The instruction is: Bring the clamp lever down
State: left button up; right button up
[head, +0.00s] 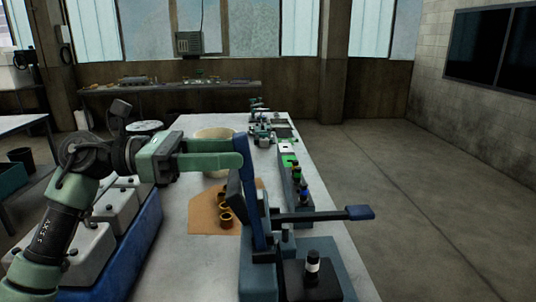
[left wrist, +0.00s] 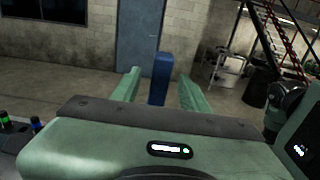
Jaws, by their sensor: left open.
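The clamp lever (head: 252,212) is a blue bar standing nearly upright, tilted slightly, on the dark blue-grey clamp fixture (head: 258,277) at the near end of the bench. In the left wrist view the lever's blue upper end (left wrist: 160,80) shows between the two green fingers. My left gripper (head: 240,152) is open, its fingers level and pointing right at the lever's upper part. The wrist view shows gaps on both sides of the lever, with no clear contact. A second arm with a blue end (head: 360,212) sticks out level to the right from the fixture. My right gripper is not in view.
A brown mat (head: 203,214) with several brass rings lies left of the fixture. A cream bowl (head: 213,134) stands behind my gripper. A block with coloured knobs (head: 296,190) stands behind the fixture. A blue tray (head: 150,235) with grey parts is at left. Open floor lies right.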

pick_arm(q)
jog(key=d+p, duration=0.2)
jog(key=d, duration=0.3)
jog(key=shift+r, duration=0.15)
jog(key=shift+d, duration=0.55)
jog(key=shift+a, duration=0.15)
jog(key=shift+c, duration=0.7)
grip_shut()
